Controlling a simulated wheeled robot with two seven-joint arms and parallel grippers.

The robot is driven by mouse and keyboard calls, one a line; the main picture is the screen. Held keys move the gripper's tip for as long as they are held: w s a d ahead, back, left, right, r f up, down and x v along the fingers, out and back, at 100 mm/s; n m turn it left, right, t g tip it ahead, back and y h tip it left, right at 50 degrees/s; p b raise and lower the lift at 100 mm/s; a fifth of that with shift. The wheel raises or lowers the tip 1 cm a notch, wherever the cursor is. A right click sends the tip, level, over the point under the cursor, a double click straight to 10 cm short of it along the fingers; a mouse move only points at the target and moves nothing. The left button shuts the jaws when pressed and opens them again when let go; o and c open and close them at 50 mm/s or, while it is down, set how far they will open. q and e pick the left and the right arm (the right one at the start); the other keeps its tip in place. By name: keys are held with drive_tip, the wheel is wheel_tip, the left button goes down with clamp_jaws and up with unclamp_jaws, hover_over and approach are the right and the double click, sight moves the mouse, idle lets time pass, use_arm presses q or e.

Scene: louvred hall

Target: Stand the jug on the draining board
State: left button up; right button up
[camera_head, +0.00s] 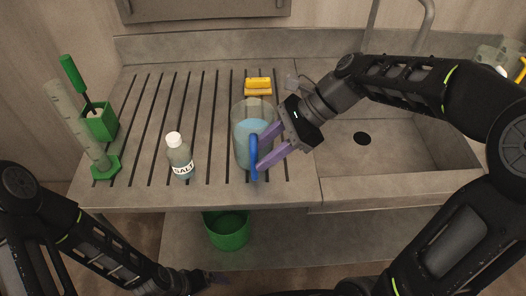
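The jug (240,131) is clear, with bluish contents and a blue handle (253,158) facing the front right. It looks upright on the ribbed draining board (146,196), left of the sink. My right gripper (261,149) is at the handle side of the jug. Its two purple fingers are spread apart, one farther back and one nearer the front, with their tips close to the handle. I cannot tell whether they touch it. My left gripper (215,278) is low at the bottom, in front of the counter and away from the jug; its fingers are barely visible.
A bottle with a label (180,157) stands left of the jug. A green holder with a brush (101,123) and a measuring cylinder (81,127) stand at the far left. Yellow sponges (258,87) lie behind the jug. The sink (385,140) is right; a green bucket (228,232) is below.

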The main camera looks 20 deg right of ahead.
drive_tip(key=p+v, duration=0.2)
drive_tip(key=v, duration=0.9)
drive_tip(key=shift+d+r+p, duration=0.15)
drive_tip(key=shift+d+p, duration=0.05)
drive_tip(key=shift+p, duration=0.2)
